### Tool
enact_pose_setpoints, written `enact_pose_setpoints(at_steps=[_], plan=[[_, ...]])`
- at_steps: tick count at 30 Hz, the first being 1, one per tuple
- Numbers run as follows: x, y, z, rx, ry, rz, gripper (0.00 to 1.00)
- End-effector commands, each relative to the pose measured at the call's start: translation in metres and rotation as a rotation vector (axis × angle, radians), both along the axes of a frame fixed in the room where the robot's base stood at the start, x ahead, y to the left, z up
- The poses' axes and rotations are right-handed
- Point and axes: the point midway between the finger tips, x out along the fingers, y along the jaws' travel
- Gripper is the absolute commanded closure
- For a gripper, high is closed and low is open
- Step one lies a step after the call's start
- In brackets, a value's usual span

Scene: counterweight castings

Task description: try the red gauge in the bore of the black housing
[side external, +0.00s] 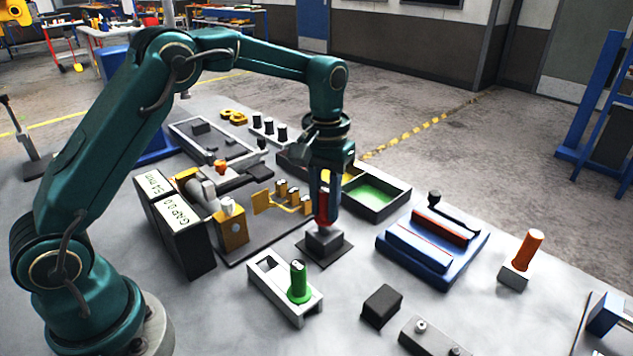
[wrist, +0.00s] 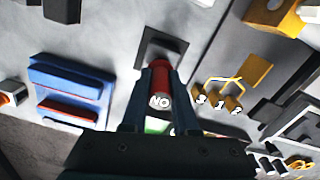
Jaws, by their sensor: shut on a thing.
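The red gauge (side external: 323,208) is upright between the fingers of my gripper (side external: 322,217), which is shut on it. In the wrist view the red gauge (wrist: 161,74) shows between the fingertips of my gripper (wrist: 159,68), with a white "NO" on its near end. The black housing (side external: 324,243) is a dark block on a flat dark plate, directly below the gauge. The gauge's lower end meets the housing's top in the side view; I cannot tell if it is in the bore. In the wrist view the dark plate (wrist: 172,34) shows beyond the fingertips, with the bore hidden.
A grey stand (side external: 262,284) with a green gauge (side external: 299,282) is in front. A blue tray (side external: 410,260) and an orange-handled gauge (side external: 527,249) are to the right. A tray with a green compartment (side external: 398,206) is behind. A display box (side external: 188,245) stands left.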

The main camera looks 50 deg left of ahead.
Motion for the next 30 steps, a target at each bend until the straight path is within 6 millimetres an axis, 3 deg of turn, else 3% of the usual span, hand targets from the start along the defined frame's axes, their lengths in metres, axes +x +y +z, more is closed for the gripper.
enact_pose_setpoints(at_steps=[30], plan=[[0.0,0.001,0.01,0.003,0.002,0.0,1.0]])
